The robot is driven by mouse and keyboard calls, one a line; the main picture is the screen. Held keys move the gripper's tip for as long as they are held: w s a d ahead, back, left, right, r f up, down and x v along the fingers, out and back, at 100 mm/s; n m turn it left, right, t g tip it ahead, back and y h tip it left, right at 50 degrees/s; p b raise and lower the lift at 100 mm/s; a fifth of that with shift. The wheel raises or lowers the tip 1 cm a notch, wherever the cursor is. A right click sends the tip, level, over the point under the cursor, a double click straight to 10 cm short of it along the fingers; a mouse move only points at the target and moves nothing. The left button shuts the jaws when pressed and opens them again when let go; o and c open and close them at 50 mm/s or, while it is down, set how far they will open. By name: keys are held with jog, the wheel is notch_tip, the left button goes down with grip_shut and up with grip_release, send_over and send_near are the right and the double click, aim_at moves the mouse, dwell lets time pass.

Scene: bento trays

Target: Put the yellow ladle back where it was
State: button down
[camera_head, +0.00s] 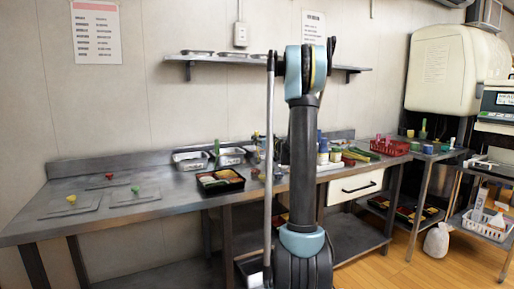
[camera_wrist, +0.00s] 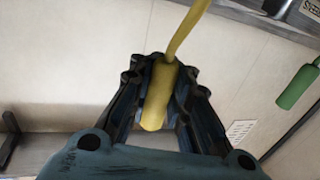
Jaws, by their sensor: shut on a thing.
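The yellow ladle (camera_wrist: 155,98) shows in the wrist view. Its thick handle end lies between the fingers of my gripper (camera_wrist: 162,80), which is shut on it. The thinner yellow shaft runs up and out of the top of the picture, so the bowl is out of sight. In the head view my arm stands in front of the worktop, and I cannot make out the ladle or the fingers clearly. A green-handled utensil (camera_wrist: 298,88) hangs in the picture at the right of the wrist view, apart from my gripper.
In the head view, metal pans (camera_head: 190,167) stand at the back of the steel worktop (camera_head: 150,208), with a green handle (camera_head: 217,148) upright there. A bento tray (camera_head: 207,189) lies in front. Lids with coloured knobs lie at left. A red basket (camera_head: 391,148) stands at right.

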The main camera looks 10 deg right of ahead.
jog(key=shift+f, duration=1.1)
jog(key=c, duration=1.5)
grip_release()
jog(key=shift+d, duration=0.1)
